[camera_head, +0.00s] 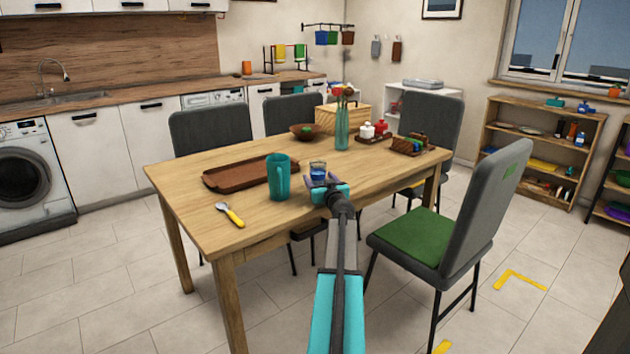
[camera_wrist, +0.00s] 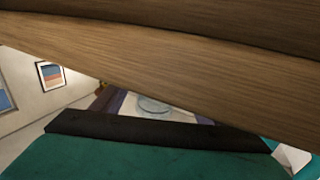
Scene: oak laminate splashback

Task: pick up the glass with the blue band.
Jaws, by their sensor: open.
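The glass with the blue band (camera_head: 318,168) stands upright on the wooden table (camera_head: 240,222), near its front edge, just right of the teal mug. My gripper (camera_head: 320,182) is open and close in front of the glass, hiding its lower part. I cannot tell whether the fingers touch it. In the wrist view, a clear round shape (camera_wrist: 155,105), probably the glass, shows past the dark bar, between purplish finger parts. Brown wood fills much of that view's upper part.
A teal mug (camera_head: 279,178) stands left of the glass. A brown tray (camera_head: 235,174) lies behind the mug. A spoon with a yellow handle (camera_head: 232,215) lies front left. A teal vase (camera_head: 342,128) stands behind. A chair with a green seat (camera_head: 420,237) is at right.

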